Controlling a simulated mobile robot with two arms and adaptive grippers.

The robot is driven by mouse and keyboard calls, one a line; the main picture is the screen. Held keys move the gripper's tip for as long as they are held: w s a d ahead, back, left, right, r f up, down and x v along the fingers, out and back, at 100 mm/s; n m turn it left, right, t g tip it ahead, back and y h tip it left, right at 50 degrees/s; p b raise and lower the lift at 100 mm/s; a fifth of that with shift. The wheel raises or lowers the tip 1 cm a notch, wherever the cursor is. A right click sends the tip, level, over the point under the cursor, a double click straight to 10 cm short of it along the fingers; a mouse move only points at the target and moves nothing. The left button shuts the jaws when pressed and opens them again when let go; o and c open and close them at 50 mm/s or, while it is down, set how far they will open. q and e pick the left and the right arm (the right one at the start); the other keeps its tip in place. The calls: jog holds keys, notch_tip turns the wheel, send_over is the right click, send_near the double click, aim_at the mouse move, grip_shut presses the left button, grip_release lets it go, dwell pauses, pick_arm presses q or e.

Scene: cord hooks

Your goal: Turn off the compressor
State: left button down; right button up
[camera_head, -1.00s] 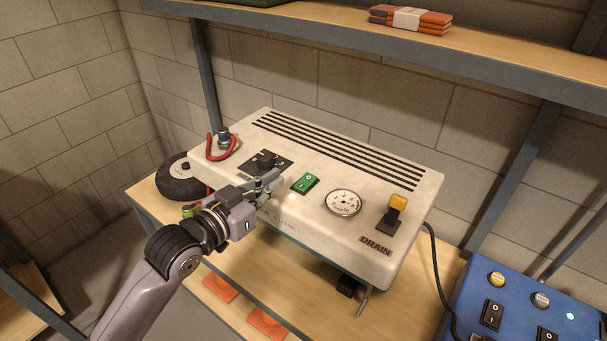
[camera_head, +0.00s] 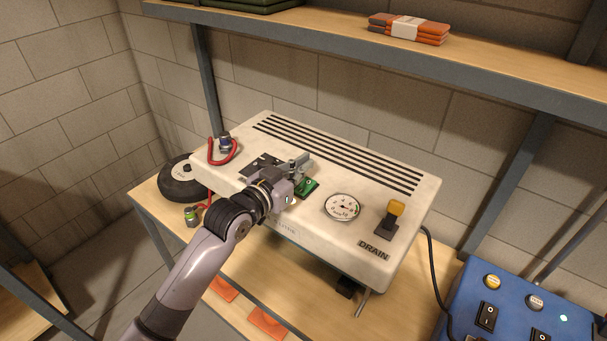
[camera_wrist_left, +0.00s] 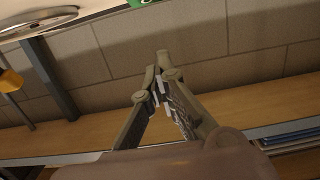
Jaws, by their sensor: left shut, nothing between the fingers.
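The compressor is a cream-white box (camera_head: 385,178) on a wooden bench. Its top panel has a green rocker switch (camera_head: 308,188), a round gauge (camera_head: 342,207) and a yellow-topped drain lever (camera_head: 395,211). My left gripper (camera_head: 302,164) is shut and empty, just behind and left of the green switch in the head view, partly covering it. I cannot tell whether it touches the panel. In the left wrist view the shut fingertips (camera_wrist_left: 160,66) point toward the green switch (camera_wrist_left: 140,2), cut by the top edge. The black knob is hidden behind the gripper. My right gripper is not in view.
A red hose loop (camera_head: 222,155) sits at the compressor's left end, by a black wheel (camera_head: 181,180). A blue box with switches (camera_head: 520,310) stands at lower right. A shelf (camera_head: 480,65) overhangs behind. Space above the panel's right half is clear.

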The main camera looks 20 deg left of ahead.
aim_at(303, 190)
pick_arm(q)
jog(key=shift+w+f, duration=0.1)
jog(key=shift+f, duration=1.9)
